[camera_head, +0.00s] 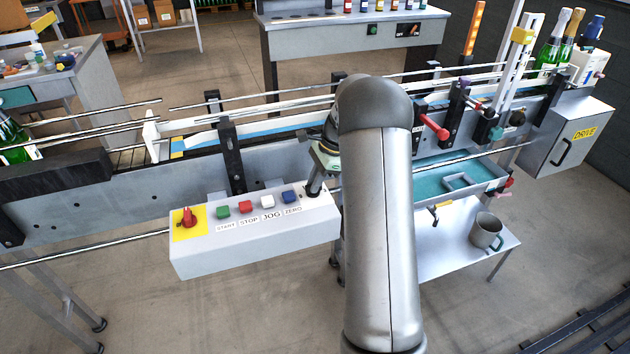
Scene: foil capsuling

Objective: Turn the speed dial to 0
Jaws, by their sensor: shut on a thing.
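The control box (250,245) is a light grey panel fixed to the front of the conveyor. Its top has a red switch on a yellow plate, then green, red, white and blue buttons labelled START, STOP, JOG and ZERO. My gripper (313,190) points down at the right end of this top, just right of the blue button (290,197). Its dark fingers are shut on the speed dial there. The dial is hidden by the fingers, so its pointer and setting cannot be read. My arm covers the area right of the box.
The red switch (187,218) is at the box's left end. The conveyor rails (270,103) run behind. A low side table (455,255) with a grey mug (486,231) stands right of my arm. Bottles (562,40) and a DRIVE cabinet (570,135) are at the far right.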

